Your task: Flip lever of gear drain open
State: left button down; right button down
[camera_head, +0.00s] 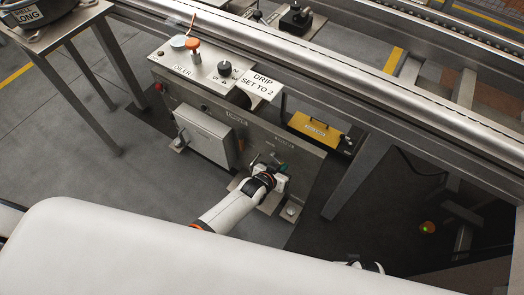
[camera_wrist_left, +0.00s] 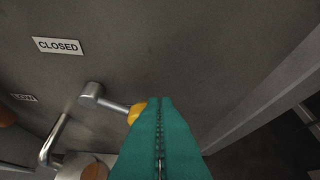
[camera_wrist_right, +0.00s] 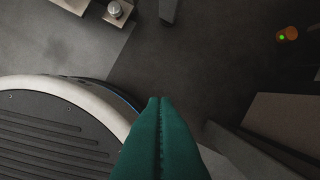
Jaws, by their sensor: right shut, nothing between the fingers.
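In the left wrist view, a metal lever (camera_wrist_left: 115,104) with a round hub and a yellow knob (camera_wrist_left: 136,113) sits on a grey panel, below a CLOSED label (camera_wrist_left: 58,46). The lever points right and slightly down, its knob at the left side of my left gripper (camera_wrist_left: 160,101). The teal fingers are together; whether they touch the knob I cannot tell. In the head view, my left gripper (camera_head: 282,167) is at the lower right of the panel (camera_head: 270,138) and covers the lever. My right gripper (camera_wrist_right: 160,101) is shut and empty above the floor.
A bent metal pipe (camera_wrist_left: 56,132) is left of the lever. The panel carries a grey box (camera_head: 203,138) and a DRIP SET TO 2 sign (camera_head: 261,84). A yellow unit (camera_head: 318,130) and a slanted frame leg (camera_head: 357,170) stand to the right.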

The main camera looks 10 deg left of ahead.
pick_arm(q)
jog(key=shift+s, duration=0.1)
pick_arm(e)
jog(key=shift+r, duration=0.1)
